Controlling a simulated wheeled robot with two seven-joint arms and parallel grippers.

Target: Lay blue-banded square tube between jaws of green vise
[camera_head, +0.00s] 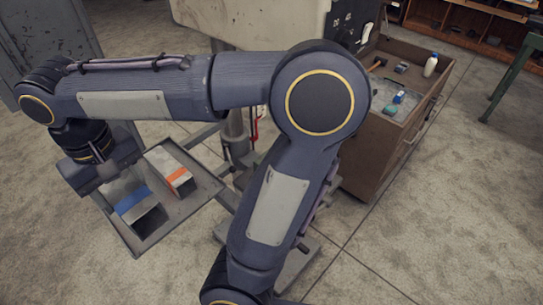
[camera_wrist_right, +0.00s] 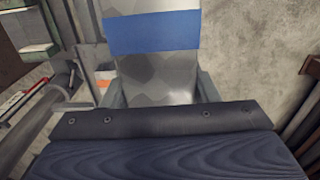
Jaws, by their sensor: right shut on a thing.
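The blue-banded square tube (camera_head: 142,211) is grey, with its open end facing the front, in the left of the head view. It shows over or in a shallow grey tray; I cannot tell whether it touches the tray. My right gripper (camera_head: 112,182) reaches down onto its back part. In the right wrist view the tube (camera_wrist_right: 152,75) stands between the fingers of my right gripper (camera_wrist_right: 155,92), which is shut on it. The blue band is clear of the fingers. I cannot make out the green vise in either view. My left gripper is not in view.
An orange-banded square tube (camera_head: 169,172) lies in the tray (camera_head: 205,190), close to the right of the blue-banded one. A wooden cabinet (camera_head: 372,165) with small items on top stands to the right. A green-legged bench (camera_head: 512,82) is far right. Bare floor (camera_head: 460,200) lies front right.

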